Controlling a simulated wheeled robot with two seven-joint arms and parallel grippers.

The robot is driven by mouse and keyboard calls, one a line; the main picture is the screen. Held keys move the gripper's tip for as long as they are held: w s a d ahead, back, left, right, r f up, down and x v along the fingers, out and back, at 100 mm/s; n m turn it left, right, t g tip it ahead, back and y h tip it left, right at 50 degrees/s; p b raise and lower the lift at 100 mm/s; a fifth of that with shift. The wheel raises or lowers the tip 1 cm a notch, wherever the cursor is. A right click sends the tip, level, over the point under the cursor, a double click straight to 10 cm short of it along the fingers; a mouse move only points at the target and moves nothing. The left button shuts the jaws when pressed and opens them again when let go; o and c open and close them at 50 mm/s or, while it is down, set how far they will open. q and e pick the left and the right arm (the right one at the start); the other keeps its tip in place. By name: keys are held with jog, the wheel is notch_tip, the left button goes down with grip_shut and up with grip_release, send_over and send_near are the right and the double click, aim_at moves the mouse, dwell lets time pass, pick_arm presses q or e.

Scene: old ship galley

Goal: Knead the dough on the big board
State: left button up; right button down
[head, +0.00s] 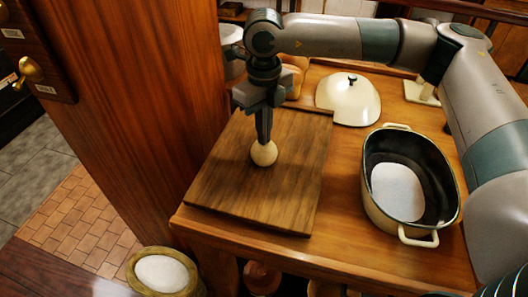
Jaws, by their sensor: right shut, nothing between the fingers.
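The dough (264,154) is a small pale ball on the big wooden board (295,195), near the board's middle. The board lies at the left front of the wooden table. My right gripper (264,138) points straight down over the dough, shut, with its fingertips at the top of the ball. The fingers appear to touch the dough; they hold nothing between them. My left gripper does not show.
An oval cream pot (385,220) with dark inside and something white in it stands right of the board. Its cream lid (349,100) lies behind. A wooden wall or post (150,90) rises at left. A bowl with white contents (162,275) sits lower left.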

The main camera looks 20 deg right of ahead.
jog(key=shift+s+f+b, duration=0.2)
jog(key=shift+f+b, duration=0.2)
jog(key=shift+b, duration=0.15)
dwell(1.3)
jog(key=shift+r+b, duration=0.1)
jog(key=shift+b, duration=0.2)
jog(key=shift+w+r, duration=0.1)
jog(key=shift+r, duration=0.05)
jog(key=shift+w+r+p, duration=0.1)
jog(key=shift+r+p, duration=0.75)
jog(key=shift+r, duration=2.35)
